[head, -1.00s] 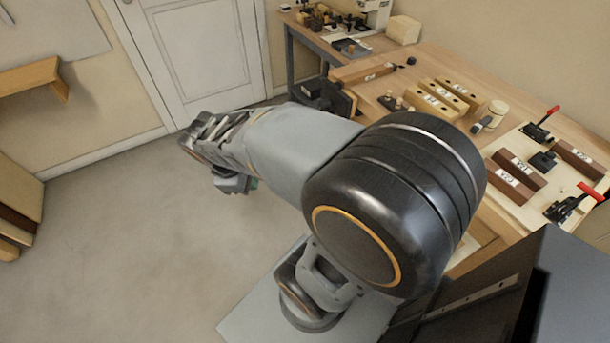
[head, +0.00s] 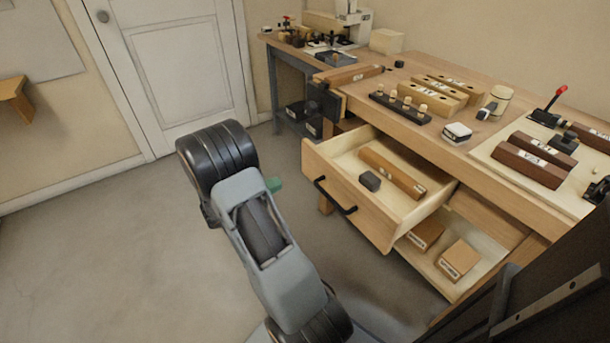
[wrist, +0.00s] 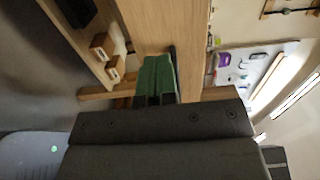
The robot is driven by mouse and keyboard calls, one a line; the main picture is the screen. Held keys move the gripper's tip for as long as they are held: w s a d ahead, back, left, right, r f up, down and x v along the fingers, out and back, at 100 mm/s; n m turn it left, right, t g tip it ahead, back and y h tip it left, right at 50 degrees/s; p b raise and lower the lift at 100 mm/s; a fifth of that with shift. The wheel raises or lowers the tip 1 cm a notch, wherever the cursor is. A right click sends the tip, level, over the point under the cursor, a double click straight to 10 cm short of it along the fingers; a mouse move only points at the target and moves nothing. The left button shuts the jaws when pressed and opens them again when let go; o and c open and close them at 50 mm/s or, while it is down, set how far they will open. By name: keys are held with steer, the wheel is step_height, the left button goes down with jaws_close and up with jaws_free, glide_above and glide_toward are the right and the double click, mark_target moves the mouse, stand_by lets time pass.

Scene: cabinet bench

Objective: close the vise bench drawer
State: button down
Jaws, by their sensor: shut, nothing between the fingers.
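The vise bench drawer (head: 378,238) stands open under the bench top in the head view, pulled out toward the left. Its black bar handle (head: 335,196) is on the drawer front. A long wooden block (head: 392,172) and a small dark block (head: 370,181) lie inside the drawer. My gripper shows in the wrist view with green fingers (wrist: 156,78), shut and empty, in front of a wooden surface. In the head view only a bit of green shows beside my arm, left of the drawer front and apart from it.
A dark vise (head: 322,101) is at the bench's left corner. A lower shelf holds wooden blocks (head: 458,260) below the drawer. The bench top (head: 420,65) carries labelled blocks and red-handled clamps. A dark cabinet edge (head: 540,295) stands at lower right. The floor at left is clear.

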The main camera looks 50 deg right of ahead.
mark_target(312, 168)
steer(key=b+x, duration=0.2)
steer(key=x, duration=0.7)
steer(key=shift+f, duration=0.15)
steer(key=shift+b+x, duration=0.4)
steer(key=shift+x, duration=0.6)
